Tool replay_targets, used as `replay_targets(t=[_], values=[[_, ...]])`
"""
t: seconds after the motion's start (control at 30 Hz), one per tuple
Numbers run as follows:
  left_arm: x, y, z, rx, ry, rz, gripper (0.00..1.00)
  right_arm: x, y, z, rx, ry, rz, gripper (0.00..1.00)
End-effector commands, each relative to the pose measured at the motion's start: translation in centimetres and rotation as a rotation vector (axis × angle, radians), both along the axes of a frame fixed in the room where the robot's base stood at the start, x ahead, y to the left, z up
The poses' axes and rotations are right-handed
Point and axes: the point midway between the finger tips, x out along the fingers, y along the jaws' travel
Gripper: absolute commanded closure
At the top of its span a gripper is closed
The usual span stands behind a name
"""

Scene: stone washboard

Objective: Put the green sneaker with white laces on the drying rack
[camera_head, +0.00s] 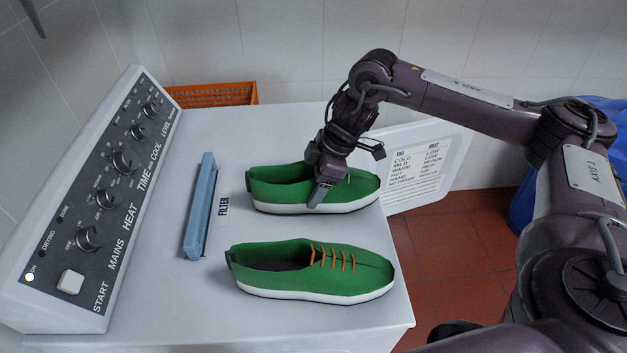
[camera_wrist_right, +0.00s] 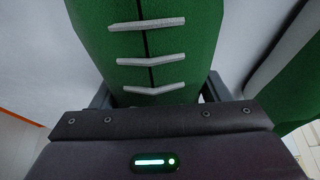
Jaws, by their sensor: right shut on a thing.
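The green sneaker with white laces (camera_head: 275,188) rests on top of the white machine, the farther of two green shoes. Its white laces show in the right wrist view (camera_wrist_right: 150,60); in the head view my gripper hides them. My right gripper (camera_head: 318,195) comes down over its middle and is shut on it, one finger against the near side. The other green sneaker (camera_head: 310,268) has orange laces and lies nearer, apart from it. It also shows in part at the right of the right wrist view (camera_wrist_right: 285,70). My left gripper is not in view. No drying rack can be made out.
A white machine (camera_head: 180,290) with a dark control panel (camera_head: 100,190) at left bears the shoes. A blue filter handle (camera_head: 201,205) stands left of them. An orange crate (camera_head: 215,94) is behind; a label panel (camera_head: 420,170) and blue container (camera_head: 520,205) are right.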

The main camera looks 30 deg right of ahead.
Motion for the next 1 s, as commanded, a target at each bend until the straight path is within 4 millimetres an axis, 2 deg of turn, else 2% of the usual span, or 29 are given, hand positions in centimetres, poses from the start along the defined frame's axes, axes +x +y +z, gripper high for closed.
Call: replay_targets(t=[0.33,0.37,0.53,0.83,1.0], values=[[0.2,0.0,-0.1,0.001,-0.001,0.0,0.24,0.1,0.0,-0.3,0.001,-0.003,-0.001,0.64],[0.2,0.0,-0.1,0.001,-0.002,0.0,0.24,0.0,0.0,-0.4,0.0,-0.001,0.0,0.3],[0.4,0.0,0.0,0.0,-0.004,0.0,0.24,0.0,0.0,-0.3,0.0,-0.001,0.0,0.09],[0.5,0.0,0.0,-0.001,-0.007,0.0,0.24,0.1,0.0,-0.1,0.0,-0.002,0.0,0.09],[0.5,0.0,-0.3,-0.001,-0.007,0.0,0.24,-0.1,-0.7,1.6,-0.001,-0.006,-0.002,0.09]])
